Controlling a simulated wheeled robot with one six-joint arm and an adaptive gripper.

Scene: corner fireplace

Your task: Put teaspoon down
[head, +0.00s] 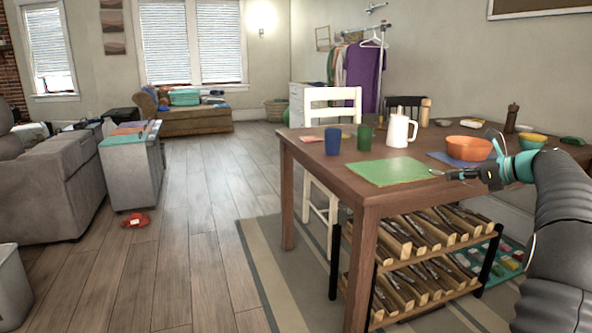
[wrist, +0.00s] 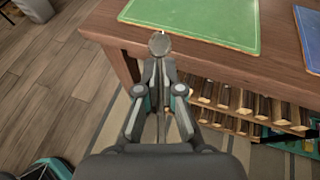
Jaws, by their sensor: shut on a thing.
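My gripper (head: 466,175) is shut on the teaspoon (head: 437,172), whose small silvery end sticks out past the fingertips to the left. In the wrist view the teaspoon's round bowl (wrist: 159,44) shows just beyond the fingertips of my gripper (wrist: 160,66), in front of the table edge. The green placemat (head: 388,171) lies flat on the wooden table (head: 338,179), left of my gripper in the head view. In the wrist view the placemat (wrist: 200,22) lies beyond and right of the teaspoon. I cannot tell the teaspoon's height above the table.
A blue cup (head: 333,141), a green cup (head: 365,138) and a white pitcher (head: 399,130) stand behind the green placemat. An orange bowl (head: 476,148) is on a blue placemat (head: 450,160). A bottle rack (head: 420,285) stands below the tabletop.

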